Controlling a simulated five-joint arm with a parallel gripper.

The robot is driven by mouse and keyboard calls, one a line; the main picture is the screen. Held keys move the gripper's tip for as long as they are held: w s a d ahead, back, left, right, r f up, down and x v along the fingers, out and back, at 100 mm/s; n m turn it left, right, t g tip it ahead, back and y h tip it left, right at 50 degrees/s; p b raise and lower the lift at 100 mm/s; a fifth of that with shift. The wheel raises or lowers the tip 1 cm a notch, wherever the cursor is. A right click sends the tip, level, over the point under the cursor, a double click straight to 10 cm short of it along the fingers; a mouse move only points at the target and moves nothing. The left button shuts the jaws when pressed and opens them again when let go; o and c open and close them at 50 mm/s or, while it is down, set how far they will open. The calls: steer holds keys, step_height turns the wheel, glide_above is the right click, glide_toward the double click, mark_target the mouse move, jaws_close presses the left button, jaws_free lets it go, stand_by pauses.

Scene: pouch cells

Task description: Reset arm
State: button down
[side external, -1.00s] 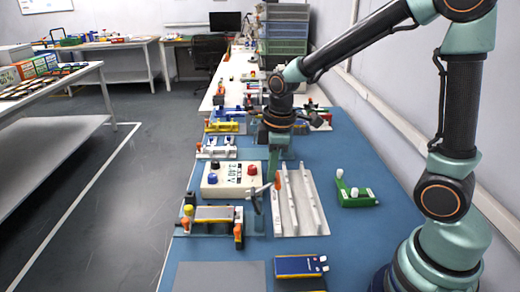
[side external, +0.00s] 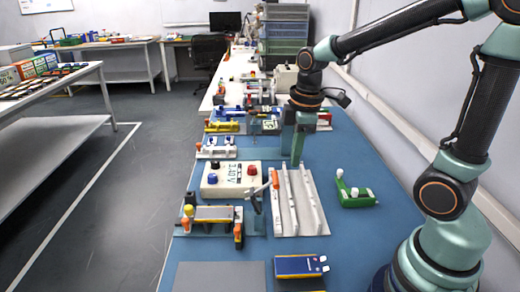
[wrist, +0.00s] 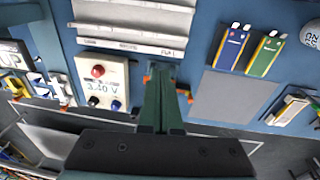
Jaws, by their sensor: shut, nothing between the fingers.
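My gripper (side external: 297,163) is shut and empty. It points down above the blue bench, behind the white slotted rack (side external: 297,202) in the side external view. Its shut green fingers also show at the centre of the wrist view (wrist: 162,70). No pouch cell is in the fingers. A blue-and-yellow pouch cell (side external: 298,265) lies at the near edge of the bench. The wrist view shows a blue cell (wrist: 233,46) and a green cell (wrist: 265,54) side by side.
A white meter box (side external: 230,180) with red and blue knobs stands left of the rack. A clamp fixture (side external: 214,228) holds a yellow-edged cell nearer the front. A green fixture (side external: 357,200) stands to the right. A bare grey mat (side external: 220,276) lies at the front.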

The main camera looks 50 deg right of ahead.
steer(key=s+a+r+m+t, duration=0.3)
steer(key=r+m, duration=0.3)
steer(key=m, duration=0.3)
steer(key=shift+s+r+t, duration=0.15)
steer(key=shift+s+t, duration=0.55)
steer(key=shift+s, duration=0.15)
